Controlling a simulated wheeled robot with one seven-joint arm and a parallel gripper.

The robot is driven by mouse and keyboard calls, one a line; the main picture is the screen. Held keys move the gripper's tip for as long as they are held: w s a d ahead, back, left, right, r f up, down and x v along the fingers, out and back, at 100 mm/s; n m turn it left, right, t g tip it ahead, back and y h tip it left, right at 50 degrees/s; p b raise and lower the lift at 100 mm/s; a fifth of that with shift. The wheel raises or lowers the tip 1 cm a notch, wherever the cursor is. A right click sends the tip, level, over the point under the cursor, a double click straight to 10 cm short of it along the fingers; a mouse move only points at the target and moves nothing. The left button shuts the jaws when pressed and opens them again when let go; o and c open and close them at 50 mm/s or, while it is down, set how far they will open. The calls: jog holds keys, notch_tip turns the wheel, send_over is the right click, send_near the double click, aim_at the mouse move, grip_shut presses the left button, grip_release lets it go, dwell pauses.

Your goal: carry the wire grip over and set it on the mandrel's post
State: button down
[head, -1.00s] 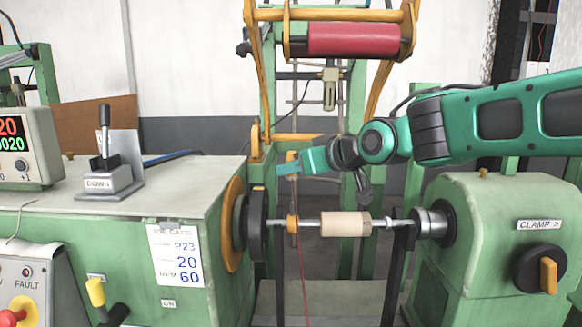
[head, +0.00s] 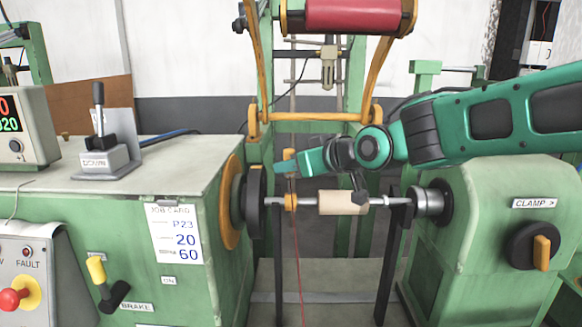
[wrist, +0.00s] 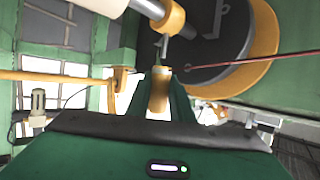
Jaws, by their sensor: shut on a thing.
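My gripper (head: 284,166) is shut on the wire grip (head: 290,157), a small orange-tan handle, above the mandrel's left part. In the wrist view the grip (wrist: 159,92) sits between the two green fingers. The mandrel (head: 380,202) is a horizontal grey shaft with a cream sleeve (head: 340,204) and an orange collar (head: 290,202). The grip is above the collar and apart from it. In the wrist view a small grey metal piece (wrist: 163,48) shows between grip and collar (wrist: 172,20); I cannot tell whether it is the post.
A thin red wire (head: 298,255) hangs below the collar. A black and orange disc (head: 233,200) is close on the left, and the green clamp housing (head: 490,215) stands on the right. A red roller (head: 345,15) hangs in the frame behind. Dark uprights stand below the shaft.

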aim_at(290, 182)
jog(key=shift+w+f, duration=0.1)
jog(key=shift+f, duration=2.1)
dwell(0.8)
jog(key=c, duration=1.5)
grip_release()
jog(key=shift+d, duration=0.1)
jog(key=v, duration=1)
jog(key=shift+s+d+r, duration=0.1)
jog(key=shift+s+d, duration=0.1)
jog(key=shift+s, duration=0.05)
